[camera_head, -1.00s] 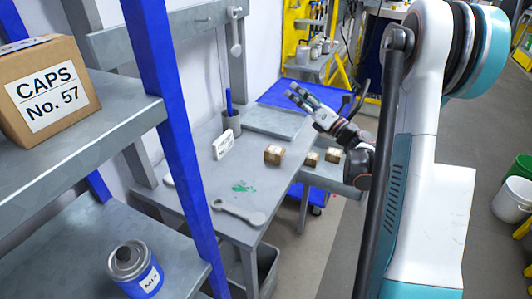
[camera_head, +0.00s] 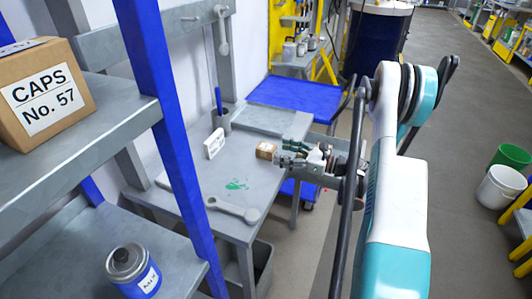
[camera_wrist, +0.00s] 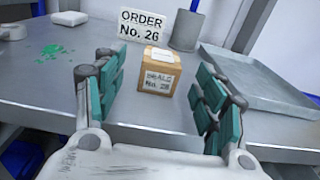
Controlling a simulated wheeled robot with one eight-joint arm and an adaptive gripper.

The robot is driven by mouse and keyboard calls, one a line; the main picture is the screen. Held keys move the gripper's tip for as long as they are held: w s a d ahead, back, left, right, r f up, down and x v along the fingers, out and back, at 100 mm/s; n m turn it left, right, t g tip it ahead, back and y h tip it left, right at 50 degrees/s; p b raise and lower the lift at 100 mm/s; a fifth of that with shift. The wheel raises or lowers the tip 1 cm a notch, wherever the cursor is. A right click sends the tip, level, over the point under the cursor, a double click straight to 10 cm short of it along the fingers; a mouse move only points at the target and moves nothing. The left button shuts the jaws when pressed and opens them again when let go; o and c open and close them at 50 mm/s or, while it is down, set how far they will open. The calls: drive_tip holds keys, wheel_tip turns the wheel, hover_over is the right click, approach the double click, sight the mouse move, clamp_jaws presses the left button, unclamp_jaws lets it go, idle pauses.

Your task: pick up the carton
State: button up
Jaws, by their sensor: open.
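A small brown carton (camera_head: 265,150) stands upright on the grey workbench. In the wrist view the carton (camera_wrist: 158,77) has a white label that seems to read "SEALS No. 26". My gripper (camera_head: 284,155) is low over the bench at the carton's right side in the head view. In the wrist view my gripper (camera_wrist: 158,98) is open, with green-padded fingers to the left and right. The carton is ahead, centred in the gap between them and standing on the bench, not held.
An "ORDER No. 26" sign (camera_wrist: 155,24) and a grey cup (camera_wrist: 187,30) stand behind the carton. A shallow grey tray (camera_wrist: 262,105) lies to its right. On the bench are a spanner (camera_head: 232,209) and a green smear (camera_head: 237,185). A larger "CAPS No. 57" box (camera_head: 42,91) sits on the shelf.

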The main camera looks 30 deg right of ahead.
sight(266, 146)
drive_tip(key=b+x, duration=0.2)
drive_tip(key=x, duration=0.5)
drive_tip(key=shift+w, duration=0.2)
drive_tip(key=shift+r, duration=0.1)
drive_tip(key=c, duration=1.2)
